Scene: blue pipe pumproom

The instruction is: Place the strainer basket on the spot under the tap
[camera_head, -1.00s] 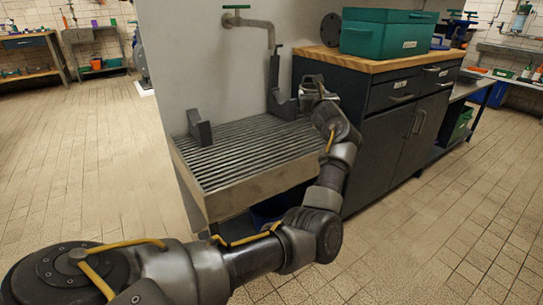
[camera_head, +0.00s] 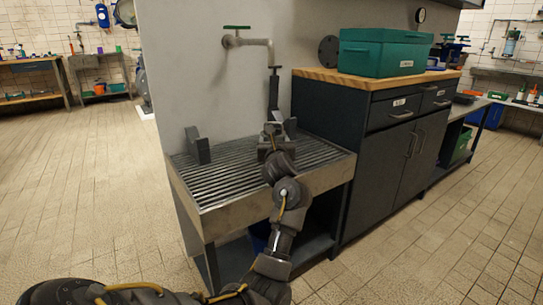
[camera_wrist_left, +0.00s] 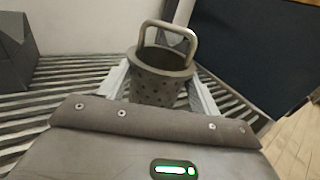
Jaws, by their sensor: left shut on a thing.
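The strainer basket (camera_wrist_left: 160,84) is a grey perforated cup with a raised loop handle, upright in the left wrist view. My left gripper (camera_wrist_left: 160,92) is shut on it, with a pale finger on each side. In the head view my left gripper (camera_head: 274,134) is over the slatted sink grate (camera_head: 225,178), near its back right. The basket is mostly hidden there by my wrist. The tap (camera_head: 256,42), with a green handle, comes out of the wall above and behind the gripper. I cannot tell whether the basket touches the grate. My right gripper is not in view.
A dark angled block (camera_head: 198,146) stands at the grate's back left. A dark upright post (camera_head: 273,90) rises below the tap spout, close behind the gripper. A dark cabinet (camera_head: 375,140) with a green box (camera_head: 384,52) stands to the right. The grate's left and front are clear.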

